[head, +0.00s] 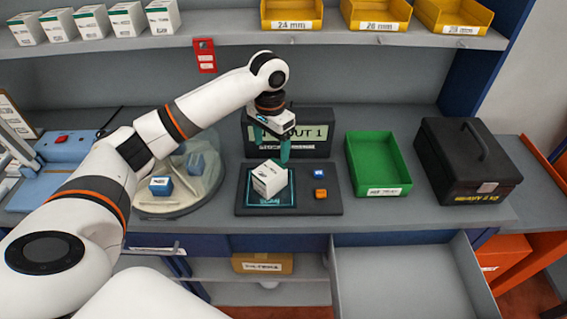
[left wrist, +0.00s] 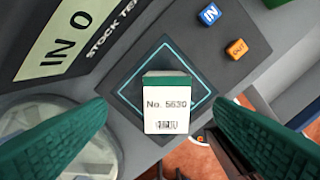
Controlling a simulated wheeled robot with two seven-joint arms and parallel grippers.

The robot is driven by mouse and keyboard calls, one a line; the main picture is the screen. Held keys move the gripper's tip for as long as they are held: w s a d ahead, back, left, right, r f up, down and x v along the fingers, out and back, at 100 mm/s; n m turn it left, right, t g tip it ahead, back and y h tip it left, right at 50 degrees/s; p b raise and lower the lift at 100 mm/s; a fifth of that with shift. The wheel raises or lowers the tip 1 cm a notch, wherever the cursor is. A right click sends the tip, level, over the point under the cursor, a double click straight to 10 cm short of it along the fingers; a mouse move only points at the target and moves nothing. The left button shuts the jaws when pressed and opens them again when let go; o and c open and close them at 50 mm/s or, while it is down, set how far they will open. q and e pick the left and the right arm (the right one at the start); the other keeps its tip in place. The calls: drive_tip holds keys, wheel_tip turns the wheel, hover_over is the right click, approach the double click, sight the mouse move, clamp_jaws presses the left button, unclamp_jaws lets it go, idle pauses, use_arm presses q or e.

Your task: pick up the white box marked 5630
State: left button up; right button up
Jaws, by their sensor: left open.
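The white box marked 5630 (head: 270,178) stands on the dark pad (head: 325,204), inside its outlined square. In the left wrist view the box (left wrist: 167,118) shows its label "No. 5630", a barcode and a green top end. My left gripper (head: 285,148) is above and just behind the box in the head view. In the left wrist view its green fingers (left wrist: 158,135) are spread wide, one on each side of the box, and appear apart from it. My right gripper is not in view.
A blue IN cube (head: 319,174) and an orange OUT cube (head: 320,193) sit beside the box. A display (head: 300,145) stands behind. A green bin (head: 378,165) and black case (head: 468,160) are to the right. A round tray (head: 180,205) is left. An open drawer (head: 405,285) juts out below.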

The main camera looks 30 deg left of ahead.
sight(270, 169)
use_arm(q)
drive_tip(key=shift+s+a+f, duration=0.1)
drive_tip(key=shift+s+f, duration=0.05)
drive_tip(key=shift+f, duration=0.2)
drive_tip(key=f, duration=0.1)
drive_tip(key=s+f+p, duration=0.1)
drive_tip(key=f, duration=0.1)
drive_tip(key=s+f, duration=0.1)
drive_tip(key=shift+f, duration=0.15)
drive_tip(key=shift+w+d+f+p, duration=0.15)
drive_tip(key=shift+f+p, duration=0.25)
drive_tip(key=shift+f, duration=0.25)
drive_tip(key=shift+w+d+f+p, duration=0.1)
drive_tip(key=shift+f+p, duration=0.3)
drive_tip(key=shift+f, duration=0.2)
wheel_tip(270, 169, down, 2)
drive_tip(key=shift+s+f+p, duration=0.15)
drive_tip(key=shift+f+p, duration=0.05)
drive_tip(key=shift+p, duration=0.1)
drive_tip(key=shift+f, duration=0.55)
drive_tip(key=c, duration=1.2)
drive_tip(key=shift+r, duration=0.1)
drive_tip(key=shift+c, duration=0.4)
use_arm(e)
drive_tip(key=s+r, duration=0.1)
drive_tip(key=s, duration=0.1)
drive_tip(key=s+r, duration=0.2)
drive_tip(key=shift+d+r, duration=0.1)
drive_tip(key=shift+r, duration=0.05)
